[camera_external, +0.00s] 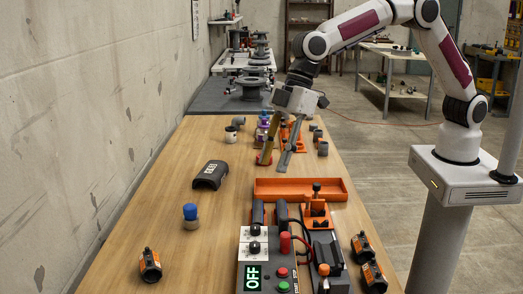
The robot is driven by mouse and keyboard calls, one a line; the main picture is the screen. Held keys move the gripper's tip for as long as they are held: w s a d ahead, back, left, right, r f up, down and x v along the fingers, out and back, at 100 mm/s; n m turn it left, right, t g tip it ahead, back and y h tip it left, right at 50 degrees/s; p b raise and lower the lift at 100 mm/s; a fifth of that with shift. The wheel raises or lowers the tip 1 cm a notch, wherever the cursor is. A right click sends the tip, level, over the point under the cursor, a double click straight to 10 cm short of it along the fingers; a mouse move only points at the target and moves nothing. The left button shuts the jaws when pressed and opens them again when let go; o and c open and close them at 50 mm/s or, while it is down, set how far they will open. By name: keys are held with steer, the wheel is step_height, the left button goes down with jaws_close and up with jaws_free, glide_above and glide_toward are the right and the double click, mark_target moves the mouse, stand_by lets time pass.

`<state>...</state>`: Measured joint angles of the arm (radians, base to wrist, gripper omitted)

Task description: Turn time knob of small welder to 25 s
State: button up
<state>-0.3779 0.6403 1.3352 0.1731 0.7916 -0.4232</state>
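The welder (243,261) stands at the near end of the wooden table. Its display (253,277) reads OFF. Two dark knobs, an upper knob (255,230) and a lower knob (255,247), sit on pale plates above the display. Their labels and settings are too small to read, so I cannot tell which is the time knob. A red button (282,272) and a green button (283,286) are beside the display. My gripper (274,163) points down over the far part of the table, well beyond the welder. Its two fingers are apart, with nothing visible between them.
An orange tray (300,197) and an orange clamp (317,212) stand behind the welder. A black cover (210,175), a blue-capped bottle (190,215) and a black-and-orange fitting (150,265) are to the left. Grey pipe pieces stand near my gripper. The left-middle table is mostly clear.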

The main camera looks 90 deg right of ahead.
steer(key=n, duration=0.1)
glide_toward(256, 226)
steer(key=shift+w+f, duration=0.35)
steer(key=shift+x, duration=3.9)
steer(key=shift+s+a, duration=0.15)
jaws_close()
